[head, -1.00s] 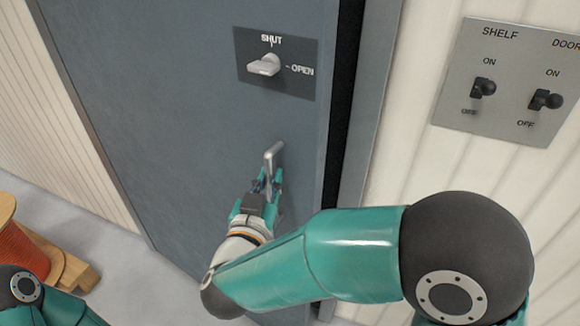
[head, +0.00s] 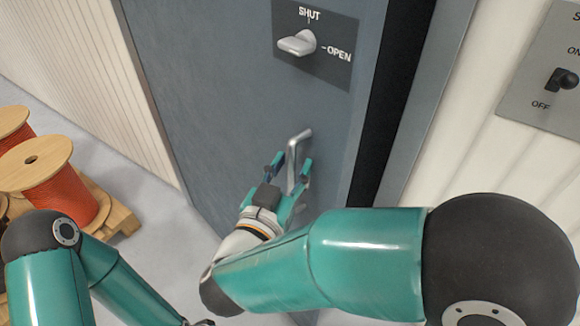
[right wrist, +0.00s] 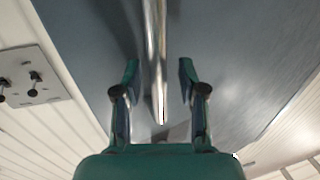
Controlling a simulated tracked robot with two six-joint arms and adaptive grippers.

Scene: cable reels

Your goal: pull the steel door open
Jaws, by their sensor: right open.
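My right gripper (head: 290,168) is open, with one finger on each side of the handle. In the right wrist view the handle (right wrist: 155,60) runs between the spread fingers (right wrist: 158,75), with space on both sides. A silver latch knob (head: 298,43) above the handle lies sideways, roughly in line with the OPEN mark.
Orange cable reels (head: 55,190) stand on a wooden pallet (head: 118,212) at the left. A switch panel (head: 545,85) is on the ribbed wall at the right. Pale floor (head: 150,195) is clear between the pallet and the door.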

